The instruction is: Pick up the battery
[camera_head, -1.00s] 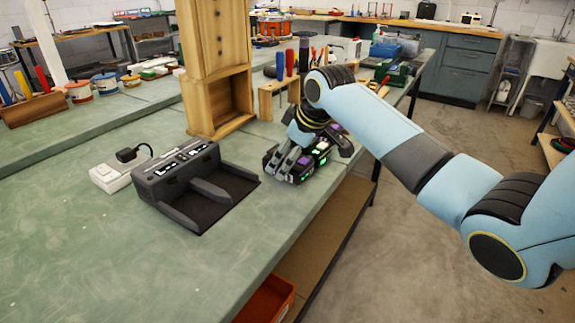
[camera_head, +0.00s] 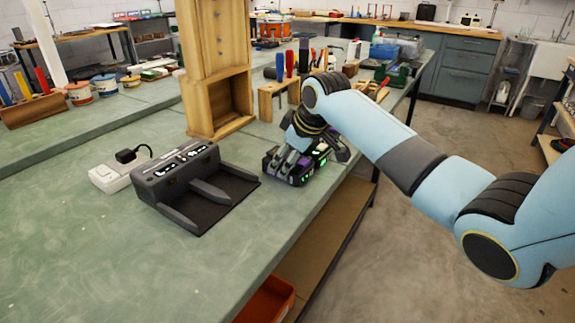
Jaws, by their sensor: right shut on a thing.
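The battery (camera_head: 287,171) is a dark block with purple edges and green lights. It is near the right edge of the green bench, right of the charger. My right gripper (camera_head: 297,160) reaches down over it from the right and is shut on it. The fingers and wrist hide part of the battery. I cannot tell whether its underside touches the bench. My left gripper is out of view.
A black charger (camera_head: 178,173) with a dark flat bay stands left of the battery. A white power strip (camera_head: 112,177) with a black plug is beside it. A wooden cabinet (camera_head: 215,75) and a tool rack (camera_head: 272,95) stand behind. The front bench surface is clear.

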